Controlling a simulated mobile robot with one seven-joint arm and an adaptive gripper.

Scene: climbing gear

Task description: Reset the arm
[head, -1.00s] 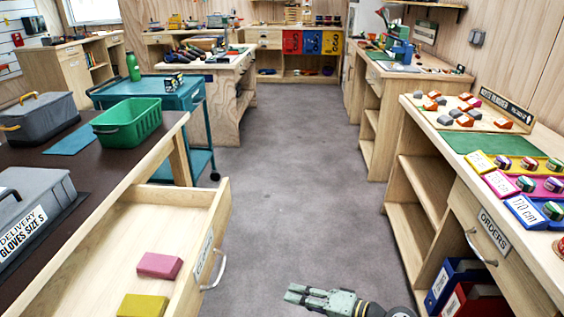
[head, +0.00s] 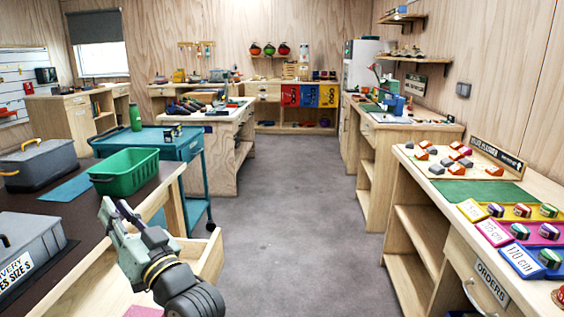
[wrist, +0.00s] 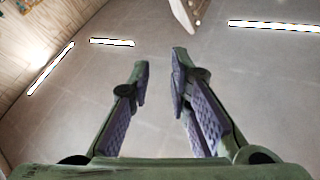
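My gripper (head: 113,208) is raised in the lower left of the head view, with its fingers pointing up. It is in front of the dark-topped counter and the open drawer (head: 208,262), covering part of both. In the wrist view my gripper (wrist: 160,60) has its two fingers apart with nothing between them. That view looks up at the ceiling with its bright light strips (wrist: 112,42).
A green basket (head: 125,172) and grey cases (head: 38,165) stand on the counter at left. A teal trolley (head: 195,150) is behind. The orders bench (head: 420,215) stands at right. The grey floor (head: 290,230) between is clear.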

